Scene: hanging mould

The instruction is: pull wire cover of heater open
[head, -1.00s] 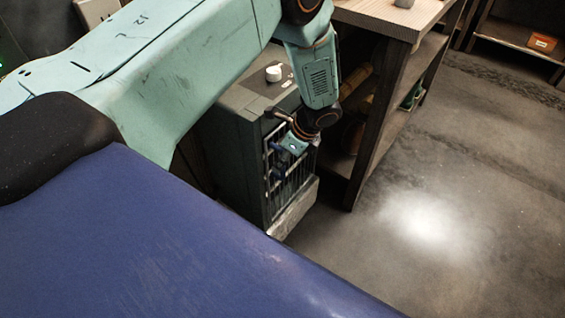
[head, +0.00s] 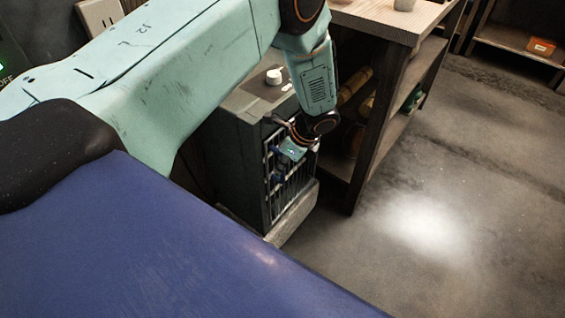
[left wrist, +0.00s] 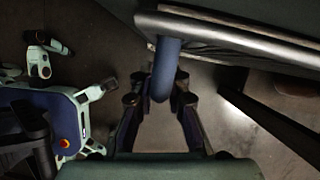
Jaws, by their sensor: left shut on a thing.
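The heater (head: 232,165) is a dark grey box on the floor with a white knob (head: 274,76) on top. Its wire cover (head: 291,190), a grille of thin upright bars, is on the front face. My left gripper (head: 281,169) is at the upper part of the cover, partly hidden by its own wrist. In the left wrist view, its fingers (left wrist: 160,98) are closed around a blue rounded handle (left wrist: 166,65), beside a pale metal bar (left wrist: 230,33). I cannot tell from this angle whether the cover stands away from the heater. My right gripper is not in view.
A wooden shelf unit (head: 378,120) stands close to the right of the heater. A wall socket (head: 100,15) is at the upper left. An orange box (head: 541,47) lies on a far shelf. The floor (head: 450,170) on the right is clear.

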